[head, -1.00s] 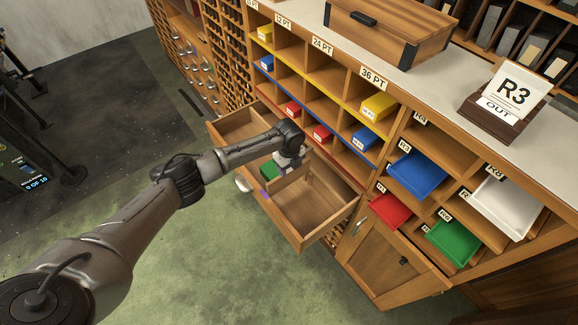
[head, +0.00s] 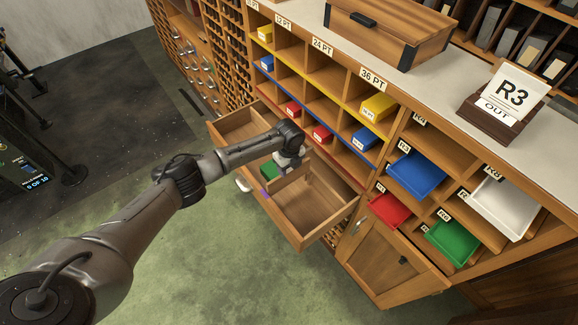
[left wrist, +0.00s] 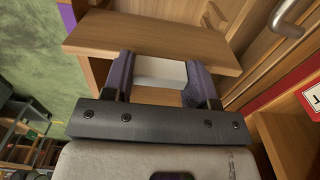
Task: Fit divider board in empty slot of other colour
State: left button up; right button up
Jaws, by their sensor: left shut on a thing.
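My left gripper (head: 288,163) is over the middle of the open wooden drawer (head: 299,242), pointing down. It is shut on the divider board, a plain wooden panel (left wrist: 150,40). In the left wrist view the board lies between the dark purple-grey fingers (left wrist: 158,80) and spans across the drawer. In the head view the board is partly hidden by my gripper. A purple mark (head: 264,191) is on the drawer's front wall and also shows in the left wrist view (left wrist: 67,14). I cannot tell whether the board is seated in a slot. My right gripper is not in view.
Pigeonholes with coloured boxes, such as a yellow one (head: 378,107), stand behind. A blue tray (head: 416,174) and other trays are at the right. The drawer's right compartment (head: 312,207) is clear.

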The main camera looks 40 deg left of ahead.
aim_at(289, 179)
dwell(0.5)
pick_arm(q)
jog(key=shift+f, duration=0.7)
dwell(0.3)
jog(key=shift+f+b, duration=0.85)
jog(key=shift+f, duration=0.05)
jog(key=shift+f+b, duration=0.6)
jog(key=shift+f, duration=0.3)
jog(key=shift+f+b, duration=0.65)
jog(key=shift+f, duration=0.25)
jog(key=shift+f+b, duration=0.45)
jog(key=shift+f, duration=0.25)
jog(key=o, duration=1.4)
jog(key=shift+c, duration=0.2)
jog(key=shift+r, duration=0.1)
